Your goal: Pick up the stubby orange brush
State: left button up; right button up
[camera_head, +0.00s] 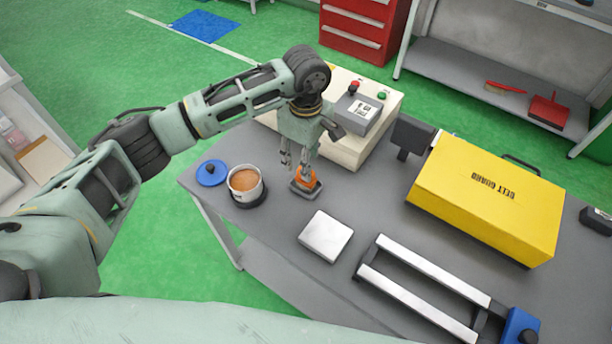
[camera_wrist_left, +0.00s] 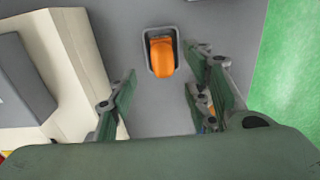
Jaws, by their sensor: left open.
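The stubby orange brush (camera_head: 305,178) stands in a small grey tray (camera_head: 307,191) on the grey bench. In the left wrist view the orange brush (camera_wrist_left: 162,57) shows in its tray, ahead of the fingers and between their lines. My left gripper (camera_head: 297,163) hangs pointing down, close over the brush and partly in front of it in the head view. Its fingers (camera_wrist_left: 165,95) are apart with nothing between them. I cannot tell from these views whether any finger touches the brush. My right gripper is not in view.
A tin of brown contents (camera_head: 245,180) and a blue lid (camera_head: 211,173) stand left of the brush. A cream control box (camera_head: 346,150) is close behind. A white block (camera_head: 325,236), a yellow belt guard (camera_head: 485,195) and a metal-railed frame (camera_head: 420,299) lie to the right.

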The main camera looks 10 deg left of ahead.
aim_at(309, 188)
pick_arm(q)
jog(key=f+p, duration=0.1)
jog(key=f, duration=0.2)
jog(key=shift+s+d+f+p, duration=0.15)
jog(key=shift+s+f+p, duration=0.1)
jog(key=shift+s+p, duration=0.15)
jog(key=shift+w+f, duration=0.15)
jog(key=shift+f, duration=0.45)
grip_shut()
jog(key=shift+r, duration=0.1)
